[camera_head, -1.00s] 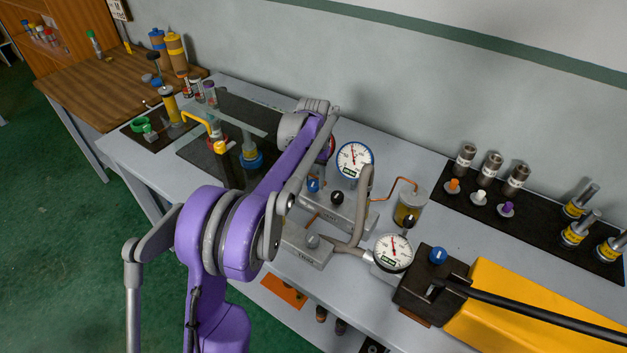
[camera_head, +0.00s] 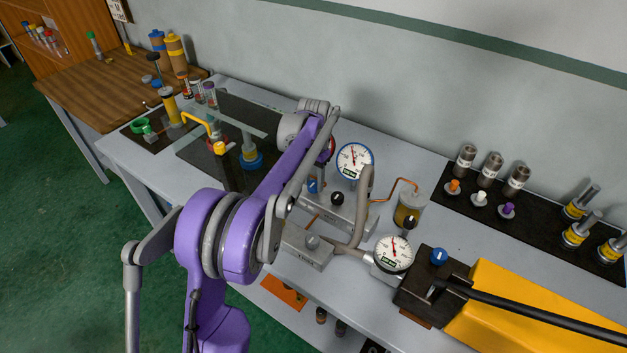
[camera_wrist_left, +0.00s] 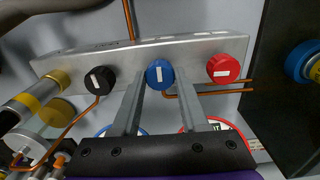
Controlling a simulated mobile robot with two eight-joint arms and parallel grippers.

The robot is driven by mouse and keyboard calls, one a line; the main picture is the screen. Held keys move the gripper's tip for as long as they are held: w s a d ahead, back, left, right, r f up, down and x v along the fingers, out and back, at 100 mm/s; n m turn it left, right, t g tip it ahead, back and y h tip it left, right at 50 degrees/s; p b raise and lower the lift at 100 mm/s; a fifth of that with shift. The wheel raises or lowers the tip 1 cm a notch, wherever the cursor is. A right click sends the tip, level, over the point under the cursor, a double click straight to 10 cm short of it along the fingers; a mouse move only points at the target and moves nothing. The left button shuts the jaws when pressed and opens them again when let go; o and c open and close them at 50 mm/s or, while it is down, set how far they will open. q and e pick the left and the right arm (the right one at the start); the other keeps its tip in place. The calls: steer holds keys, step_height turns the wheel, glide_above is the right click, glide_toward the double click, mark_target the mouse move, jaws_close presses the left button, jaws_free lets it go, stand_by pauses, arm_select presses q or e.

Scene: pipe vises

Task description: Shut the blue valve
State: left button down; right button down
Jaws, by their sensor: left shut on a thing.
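The blue valve (camera_wrist_left: 154,75) is a round blue knob with a white bar on a grey metal block (camera_wrist_left: 205,49). It sits between a black knob (camera_wrist_left: 101,80) and a red knob (camera_wrist_left: 224,68). In the wrist view the blue bar stands about upright, while the red knob's bar lies nearly level. My left gripper (camera_wrist_left: 161,73) has one finger on each side of the blue knob and is shut on it. In the head view the blue valve (camera_head: 312,186) shows beside my purple arm, which hides most of the gripper and the red knob. My right gripper is not in view.
A blue-rimmed gauge (camera_head: 355,161) stands behind the block, with a red-rimmed gauge mostly hidden beside it. A copper tube (camera_head: 401,182) runs to a small canister (camera_head: 410,208). Another gauge (camera_head: 394,254) and a yellow pump (camera_head: 515,308) with its own blue knob (camera_head: 439,256) stand right.

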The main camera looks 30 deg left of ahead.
mark_target(314, 184)
arm_select(q)
steer(key=shift+c, duration=2.1)
jaws_free()
step_height(314, 184, up, 11)
steer(key=shift+p, duration=0.3)
